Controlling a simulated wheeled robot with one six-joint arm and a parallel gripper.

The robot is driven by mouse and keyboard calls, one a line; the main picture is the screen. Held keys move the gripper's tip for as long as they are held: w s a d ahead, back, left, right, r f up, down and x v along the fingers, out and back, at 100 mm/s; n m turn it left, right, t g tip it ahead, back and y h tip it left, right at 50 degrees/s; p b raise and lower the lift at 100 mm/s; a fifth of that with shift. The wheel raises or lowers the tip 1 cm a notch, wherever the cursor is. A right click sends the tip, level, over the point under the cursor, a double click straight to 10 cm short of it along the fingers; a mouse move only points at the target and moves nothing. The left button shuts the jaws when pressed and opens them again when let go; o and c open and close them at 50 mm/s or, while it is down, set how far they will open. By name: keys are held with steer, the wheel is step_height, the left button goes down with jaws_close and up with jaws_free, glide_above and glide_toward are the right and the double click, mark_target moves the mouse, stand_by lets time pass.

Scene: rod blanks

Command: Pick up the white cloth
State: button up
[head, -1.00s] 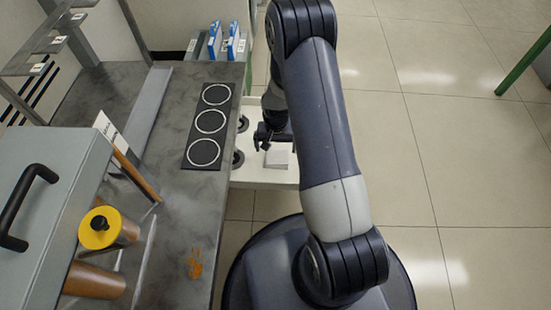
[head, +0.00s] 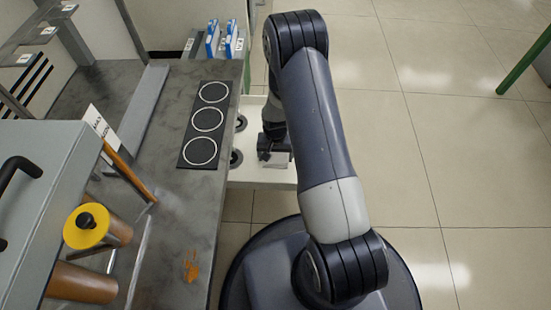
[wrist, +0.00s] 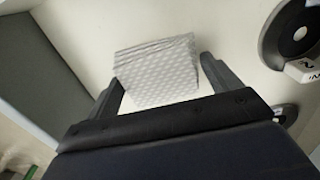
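The white cloth (wrist: 158,72), a folded pad with a fine dimpled pattern, lies on the pale surface in the wrist view. In the head view only its front edge (head: 274,164) shows under my gripper. My gripper (wrist: 165,85) is open, one finger to the left of the cloth and one to the right. The cloth lies between and a little beyond the fingers. Gaps to the fingers look small, and I cannot tell whether either one touches it. My gripper (head: 272,152) also shows in the head view, low over the white drawer or tray (head: 250,178).
Dark round rings (head: 236,158) sit left of the cloth, also in the wrist view (wrist: 291,32). The grey counter (head: 190,225) borders the drawer on the left, with a black three-ring plate (head: 207,121) and an orange smear (head: 191,267). Open floor (head: 470,170) lies to the right.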

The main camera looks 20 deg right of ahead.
mark_target(275, 157)
steer(key=c, duration=0.6)
steer(key=shift+o, duration=0.2)
step_height(275, 157, up, 10)
steer(key=p, duration=0.4)
